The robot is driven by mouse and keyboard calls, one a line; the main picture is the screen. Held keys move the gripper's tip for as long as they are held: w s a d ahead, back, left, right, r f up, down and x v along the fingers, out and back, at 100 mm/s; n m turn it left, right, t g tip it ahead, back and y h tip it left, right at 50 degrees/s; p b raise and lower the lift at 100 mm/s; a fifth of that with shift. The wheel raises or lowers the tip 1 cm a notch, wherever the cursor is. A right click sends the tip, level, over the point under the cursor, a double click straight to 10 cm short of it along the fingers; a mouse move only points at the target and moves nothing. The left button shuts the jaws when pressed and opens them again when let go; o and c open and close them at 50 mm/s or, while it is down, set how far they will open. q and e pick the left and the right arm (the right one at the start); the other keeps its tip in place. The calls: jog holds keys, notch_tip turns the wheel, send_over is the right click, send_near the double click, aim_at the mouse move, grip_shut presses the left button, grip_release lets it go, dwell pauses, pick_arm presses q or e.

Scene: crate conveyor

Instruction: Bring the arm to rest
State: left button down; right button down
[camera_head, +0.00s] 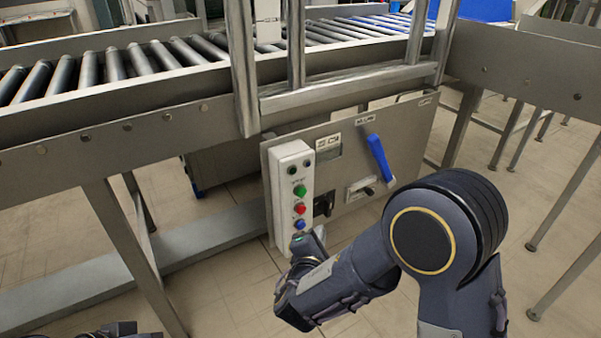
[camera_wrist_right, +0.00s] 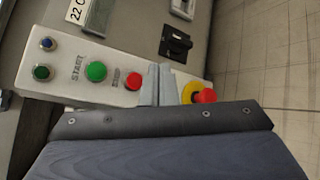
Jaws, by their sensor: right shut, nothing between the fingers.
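My right arm (camera_head: 430,240) comes in from the lower right of the head view and bends toward the control box. My right gripper (camera_head: 318,236) is in front of the lower end of the white button box (camera_head: 290,164). In the right wrist view its fingers (camera_wrist_right: 159,84) are together and empty. They overlap the box between the red STOP button (camera_wrist_right: 133,81) and the red knob on a yellow ring (camera_wrist_right: 203,95). I cannot tell whether they touch the box. A dark part of my left arm (camera_head: 120,331) shows at the bottom left edge; its fingers are outside the picture.
The roller conveyor (camera_head: 110,70) runs across the back with metal legs below. The grey panel (camera_head: 408,145) beside the box has a blue lever (camera_head: 380,158) and a black switch (camera_head: 323,205). A green START button (camera_wrist_right: 96,71) shows. Tiled floor (camera_head: 235,305) is open in front.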

jog(key=s+d+r+m+g+h, duration=0.1)
jog(key=s+d+m+g+h, duration=0.1)
jog(key=s+d+m+g, duration=0.6)
jog(key=s+d+r+m+g+h, duration=0.1)
jog(key=s+d+m+h, duration=0.15)
jog(key=d, duration=0.95)
jog(key=s+m+g+y, duration=0.3)
jog(key=s+m+y, duration=0.65)
jog(key=s, duration=0.55)
jog(key=s+a+r+m+t+y+p, duration=0.1)
jog(key=a+r+p, duration=0.1)
jog(key=r+p, duration=1.4)
jog(key=s+a+r+m+t+y+p, duration=0.1)
jog(key=a+r+m+p, duration=0.1)
jog(key=r+p, duration=1.5)
notch_tip(320, 180, up, 3)
jog(key=shift+a+r+t+y, duration=0.1)
jog(key=shift+a+t+y, duration=0.2)
jog(key=shift+a, duration=0.05)
